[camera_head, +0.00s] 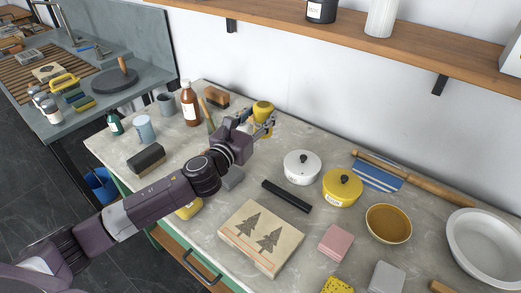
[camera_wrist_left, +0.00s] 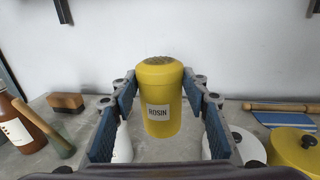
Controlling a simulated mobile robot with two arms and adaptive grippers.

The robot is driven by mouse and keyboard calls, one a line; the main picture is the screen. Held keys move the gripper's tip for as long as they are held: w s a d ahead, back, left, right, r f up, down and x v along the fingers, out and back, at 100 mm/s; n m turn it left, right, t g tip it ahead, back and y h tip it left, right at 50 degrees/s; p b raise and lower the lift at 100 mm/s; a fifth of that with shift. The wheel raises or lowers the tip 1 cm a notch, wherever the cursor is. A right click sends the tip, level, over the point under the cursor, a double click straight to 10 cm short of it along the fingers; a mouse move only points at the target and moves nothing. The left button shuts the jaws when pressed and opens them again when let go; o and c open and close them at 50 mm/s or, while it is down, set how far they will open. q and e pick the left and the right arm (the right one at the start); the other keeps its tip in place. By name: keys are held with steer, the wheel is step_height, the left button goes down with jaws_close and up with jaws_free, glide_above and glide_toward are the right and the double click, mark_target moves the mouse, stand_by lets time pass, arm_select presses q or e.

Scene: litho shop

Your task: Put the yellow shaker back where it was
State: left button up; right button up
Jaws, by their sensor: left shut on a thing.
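The yellow shaker (camera_head: 263,112) is at the back of the stone-topped bench, near the wall. In the left wrist view the yellow shaker (camera_wrist_left: 160,95) stands upright, with a perforated top and a label reading ROSIN. My left gripper (camera_head: 262,125) is shut on it, and its blue-padded fingers (camera_wrist_left: 160,118) flank the shaker. I cannot tell whether its base touches the bench. My right gripper is in neither view.
A brown bottle (camera_head: 190,104) and a brush (camera_head: 215,96) stand left of the shaker. A white pot (camera_head: 302,167) and a yellow pot (camera_head: 342,187) are to the right. A shelf (camera_head: 390,50) runs above. Something white, partly hidden, shows behind my left finger (camera_wrist_left: 122,143).

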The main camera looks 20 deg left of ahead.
arm_select(q)
step_height(320, 180, down, 7)
steer(key=shift+f+b, duration=0.2)
steer(key=shift+b, duration=0.6)
steer(key=shift+f+b, duration=0.7)
steer(key=shift+f, duration=1.3)
steer(key=shift+f, duration=0.15)
steer(key=o, duration=1.2)
steer(key=shift+c, duration=0.2)
